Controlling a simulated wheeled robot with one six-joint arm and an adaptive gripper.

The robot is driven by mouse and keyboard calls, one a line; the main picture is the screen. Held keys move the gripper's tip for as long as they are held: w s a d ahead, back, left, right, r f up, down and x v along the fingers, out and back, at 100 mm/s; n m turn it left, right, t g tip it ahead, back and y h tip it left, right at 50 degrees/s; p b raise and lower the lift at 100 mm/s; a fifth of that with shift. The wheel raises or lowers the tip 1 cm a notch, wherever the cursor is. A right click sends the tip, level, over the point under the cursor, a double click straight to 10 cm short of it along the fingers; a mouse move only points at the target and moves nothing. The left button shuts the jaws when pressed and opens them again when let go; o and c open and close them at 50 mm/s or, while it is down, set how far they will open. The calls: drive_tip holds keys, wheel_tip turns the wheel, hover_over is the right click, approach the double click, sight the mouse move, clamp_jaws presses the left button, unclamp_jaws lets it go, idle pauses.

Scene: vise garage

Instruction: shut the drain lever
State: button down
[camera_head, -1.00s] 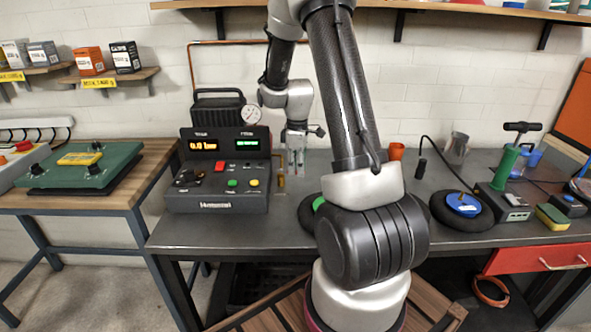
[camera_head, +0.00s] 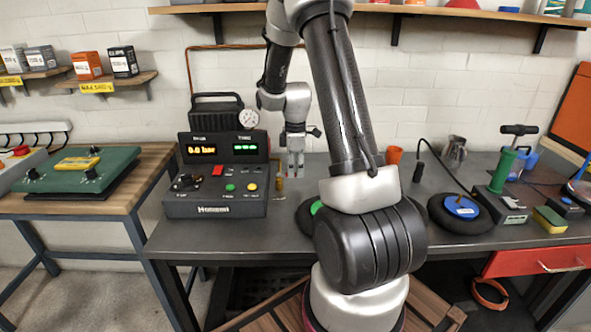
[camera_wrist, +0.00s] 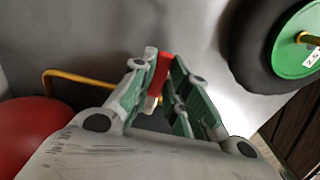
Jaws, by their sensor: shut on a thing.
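The drain lever is a red piece (camera_wrist: 159,74) seen in the wrist view between the fingertips of my gripper (camera_wrist: 164,78). My gripper is shut on it; the fingers cover part of the lever. In the head view my gripper (camera_head: 295,168) points down just right of the dark control unit, with a little red showing at its fingers. A brass-coloured pipe (camera_head: 280,182) stands beside it, and a yellow bent pipe (camera_wrist: 75,76) shows in the wrist view. The valve body and the lever's exact angle are hidden.
The control unit (camera_head: 214,190) with displays and buttons stands close left of my gripper. A black wheel with a green hub (camera_wrist: 297,45) lies close right in the wrist view. A red rounded body (camera_wrist: 30,130) is at lower left. Orange cup (camera_head: 395,155) stands farther right.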

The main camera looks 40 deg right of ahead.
drive_tip(key=c, duration=1.7)
unclamp_jaws()
drive_tip(key=shift+o, duration=0.2)
wheel_tip(320, 180, up, 12)
